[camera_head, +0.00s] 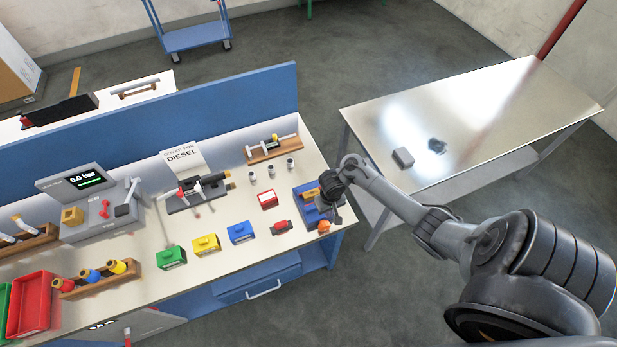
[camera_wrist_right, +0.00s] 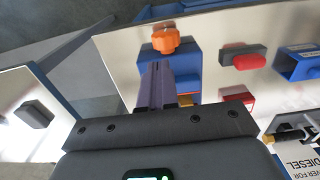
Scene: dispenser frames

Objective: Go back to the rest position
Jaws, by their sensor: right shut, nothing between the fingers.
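My right arm reaches in from the right in the head view. My right gripper (camera_head: 328,203) is over the right end of the workbench (camera_head: 215,262), by a blue fixture (camera_head: 304,204) with an orange knob (camera_head: 323,227). In the right wrist view the gripper's fingers (camera_wrist_right: 157,85) are shut together and empty. They point towards the blue fixture (camera_wrist_right: 185,62) and its orange knob (camera_wrist_right: 158,38). I cannot tell how high they are above the fixture. My left gripper is not in view.
A red-and-grey part (camera_head: 281,227), a blue block (camera_head: 241,232), a yellow block (camera_head: 206,244) and a green block (camera_head: 171,257) line the bench front. A metal table (camera_head: 490,110) holding a grey block (camera_head: 403,158) stands right. Bare floor lies between.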

